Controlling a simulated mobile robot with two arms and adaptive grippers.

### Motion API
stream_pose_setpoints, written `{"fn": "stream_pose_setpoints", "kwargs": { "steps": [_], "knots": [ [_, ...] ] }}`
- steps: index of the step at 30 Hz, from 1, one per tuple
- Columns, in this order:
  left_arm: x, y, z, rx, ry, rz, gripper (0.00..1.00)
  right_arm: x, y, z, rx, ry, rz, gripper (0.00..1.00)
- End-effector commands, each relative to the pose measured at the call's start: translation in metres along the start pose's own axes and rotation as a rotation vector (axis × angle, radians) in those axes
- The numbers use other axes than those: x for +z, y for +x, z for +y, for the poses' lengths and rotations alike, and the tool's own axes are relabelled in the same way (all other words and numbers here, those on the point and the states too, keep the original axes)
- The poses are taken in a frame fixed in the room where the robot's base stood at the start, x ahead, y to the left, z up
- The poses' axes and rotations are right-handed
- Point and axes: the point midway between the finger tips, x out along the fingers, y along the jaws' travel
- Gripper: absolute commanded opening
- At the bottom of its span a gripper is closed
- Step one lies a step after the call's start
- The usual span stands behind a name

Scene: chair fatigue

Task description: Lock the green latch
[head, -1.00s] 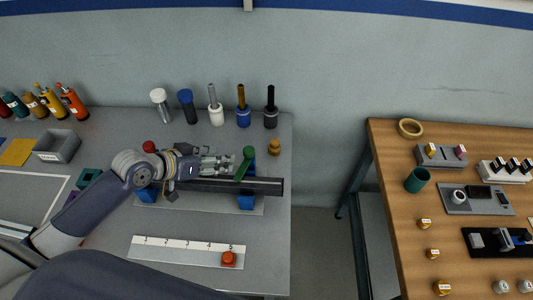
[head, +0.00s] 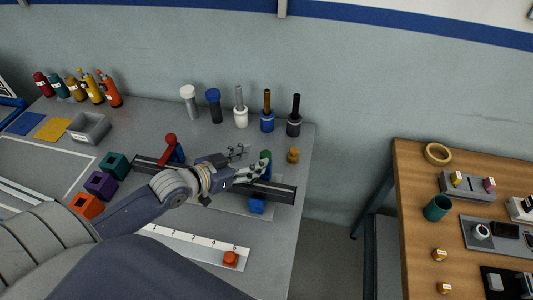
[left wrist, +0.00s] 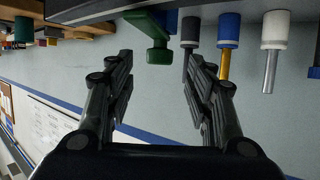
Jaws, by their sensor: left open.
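The green latch (head: 265,156) stands at the right part of a dark bar (head: 282,192) on the grey table in the head view. My left gripper (head: 254,161) is open and empty, coming from the left, and partly hides the latch. In the left wrist view the green latch (left wrist: 152,34) hangs from the dark bar at the top. It lies in the gap between my left gripper's spread fingers (left wrist: 160,62), beyond their tips, and no contact shows. A red latch (head: 172,146) stands farther left on the bar. My right gripper is not in view.
Several tools stand in a row behind the bar, including a blue-based one (head: 267,120). A small wooden knob piece (head: 293,156) is right of the latch. Coloured cubes (head: 101,185) sit left.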

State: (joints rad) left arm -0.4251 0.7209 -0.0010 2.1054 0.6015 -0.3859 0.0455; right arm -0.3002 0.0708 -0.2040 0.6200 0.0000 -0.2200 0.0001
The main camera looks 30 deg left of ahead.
Motion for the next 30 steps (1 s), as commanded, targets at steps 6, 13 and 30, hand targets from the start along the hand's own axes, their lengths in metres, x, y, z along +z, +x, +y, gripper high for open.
{"fn": "stream_pose_setpoints", "kwargs": {
  "steps": [6,13,30],
  "knots": [
    [-0.002,0.032,0.0,0.0,-0.002,0.003,0.49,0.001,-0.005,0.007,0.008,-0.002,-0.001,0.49],
    [-0.001,0.057,0.0,0.0,-0.001,0.001,0.49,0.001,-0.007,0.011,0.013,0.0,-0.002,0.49],
    [0.0,0.065,0.001,0.001,0.0,0.0,0.22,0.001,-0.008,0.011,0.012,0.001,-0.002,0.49]
  ]
}}
